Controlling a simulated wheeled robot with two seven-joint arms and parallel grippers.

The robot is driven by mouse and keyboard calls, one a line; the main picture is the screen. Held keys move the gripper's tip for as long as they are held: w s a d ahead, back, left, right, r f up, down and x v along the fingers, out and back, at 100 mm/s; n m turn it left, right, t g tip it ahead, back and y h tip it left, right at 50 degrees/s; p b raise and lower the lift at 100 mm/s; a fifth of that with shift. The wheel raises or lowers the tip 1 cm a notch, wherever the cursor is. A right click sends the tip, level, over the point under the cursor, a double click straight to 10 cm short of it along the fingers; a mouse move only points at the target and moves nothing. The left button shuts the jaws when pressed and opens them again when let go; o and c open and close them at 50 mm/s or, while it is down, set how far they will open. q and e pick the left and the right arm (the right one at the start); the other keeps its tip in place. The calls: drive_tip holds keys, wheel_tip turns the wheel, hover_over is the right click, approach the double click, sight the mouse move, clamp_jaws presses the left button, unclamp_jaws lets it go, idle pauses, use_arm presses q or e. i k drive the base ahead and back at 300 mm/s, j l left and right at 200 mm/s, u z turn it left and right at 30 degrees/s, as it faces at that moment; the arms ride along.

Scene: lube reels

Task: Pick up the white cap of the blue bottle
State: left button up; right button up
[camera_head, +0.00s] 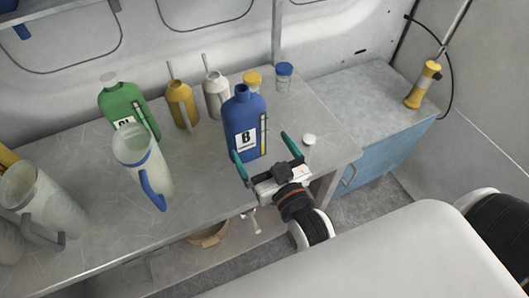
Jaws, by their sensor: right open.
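The blue bottle (243,112) stands upright on the grey bench, with a "B" label facing me and no white cap on its neck. A small round white cap (309,140) lies on the bench to the right of the bottle, near the front edge. My right gripper (260,145) is open, its two green fingers spread in front of the lower part of the bottle. The right finger is just left of the cap, apart from it in the picture. Whether the fingers touch the bottle I cannot tell. My left gripper is not in view.
A green bottle (122,103), a clear jug with a blue handle (143,165) and a yellow can (181,104) stand to the left. A white can (215,97) and a blue-lidded jar (284,79) stand behind. The bench (210,192) is bare at front centre.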

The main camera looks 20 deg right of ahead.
sight(309, 140)
drive_tip(key=z, duration=1.15)
